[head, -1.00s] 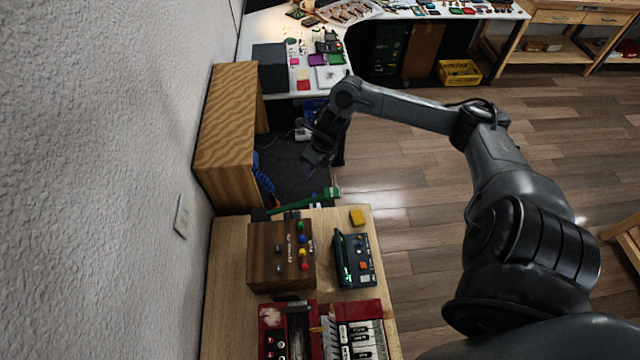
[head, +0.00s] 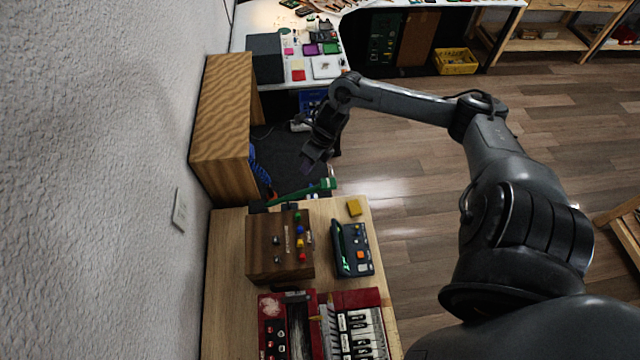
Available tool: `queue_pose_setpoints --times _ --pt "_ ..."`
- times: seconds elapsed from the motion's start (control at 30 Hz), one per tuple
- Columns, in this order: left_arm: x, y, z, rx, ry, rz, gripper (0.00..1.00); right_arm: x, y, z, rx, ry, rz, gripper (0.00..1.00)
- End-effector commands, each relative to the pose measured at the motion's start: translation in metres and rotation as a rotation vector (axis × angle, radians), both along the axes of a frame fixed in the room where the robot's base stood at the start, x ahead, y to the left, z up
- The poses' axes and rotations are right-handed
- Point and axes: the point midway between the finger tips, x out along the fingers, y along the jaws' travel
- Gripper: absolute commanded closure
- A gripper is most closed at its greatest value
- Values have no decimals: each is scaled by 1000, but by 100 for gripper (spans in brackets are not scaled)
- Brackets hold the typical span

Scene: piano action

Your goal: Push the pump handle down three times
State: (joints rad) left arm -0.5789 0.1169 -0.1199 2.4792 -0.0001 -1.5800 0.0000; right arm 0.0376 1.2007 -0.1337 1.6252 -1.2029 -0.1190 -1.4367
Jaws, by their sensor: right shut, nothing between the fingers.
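A green pump handle (head: 308,190) reaches out as a long lever at the far end of the wooden table, tilted slightly upward to the right. Its pump body is mostly hidden behind the table's far edge. My right gripper (head: 307,166) is shut and empty, pointing down just above and behind the handle. I cannot tell whether it touches the handle. My left gripper is not in view.
A wooden cabinet (head: 222,120) stands beyond, along the wall.

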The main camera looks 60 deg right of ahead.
Motion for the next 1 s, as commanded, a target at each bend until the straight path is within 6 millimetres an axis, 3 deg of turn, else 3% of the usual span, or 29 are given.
queue_pose_setpoints --times 0.1,0.43,1.0 --pt "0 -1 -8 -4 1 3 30 -6 -3 -17 1 3 0 100" --pt "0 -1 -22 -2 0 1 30 -18 -12 -49 -1 2 -1 100" --pt "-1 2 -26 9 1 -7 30 -22 -14 -58 0 0 0 100"
